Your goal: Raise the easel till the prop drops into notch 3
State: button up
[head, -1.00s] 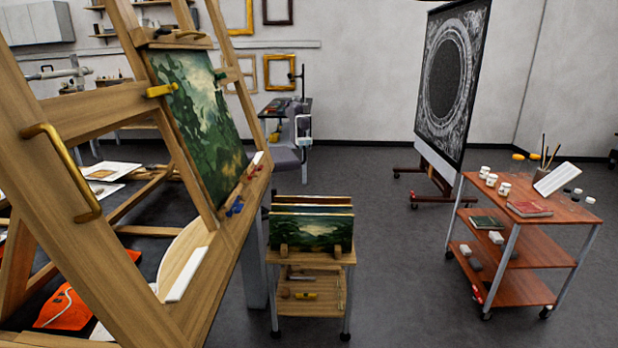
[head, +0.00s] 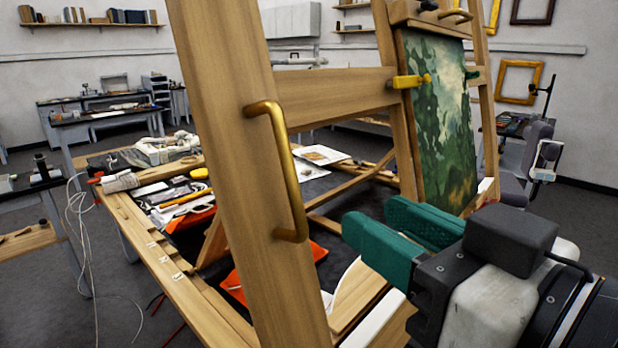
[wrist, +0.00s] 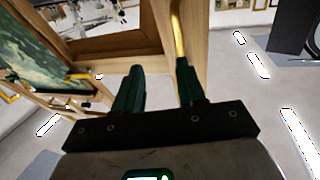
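The wooden easel's near upright (head: 215,110) stands tilted in the head view, with a curved brass handle (head: 285,175) on its face. A painting (head: 440,125) rests on the easel. The base rail (head: 150,240) at lower left has several stepped notches with small white labels, too small to read. A wooden strut (head: 212,245) slants behind the upright; its seating in a notch is hidden. My gripper (head: 372,213) has teal fingers, apart and empty, right of the handle. In the wrist view, the handle (wrist: 179,35) lies just beyond the right finger of my gripper (wrist: 158,68); contact is unclear.
Papers (head: 322,155) and orange items (head: 235,285) lie low within the frame. Workbenches (head: 105,125) stand at the back left, and a loose white cable (head: 80,235) hangs at the left.

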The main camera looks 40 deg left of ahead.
aim_at(291, 165)
jog(key=shift+n+g+y, duration=0.4)
jog(key=shift+n+g, duration=0.2)
jog(key=shift+n, duration=0.1)
jog(key=a, duration=0.4)
jog(key=a+r+p, duration=0.1)
jog(key=a, duration=0.2)
jog(key=a+r+p, duration=0.1)
jog(key=a, duration=0.3)
jog(key=shift+w+a+r, duration=0.25)
jog(key=shift+w+a, duration=0.05)
jog(key=shift+a, duration=0.05)
jog(key=shift+c, duration=0.5)
grip_shut()
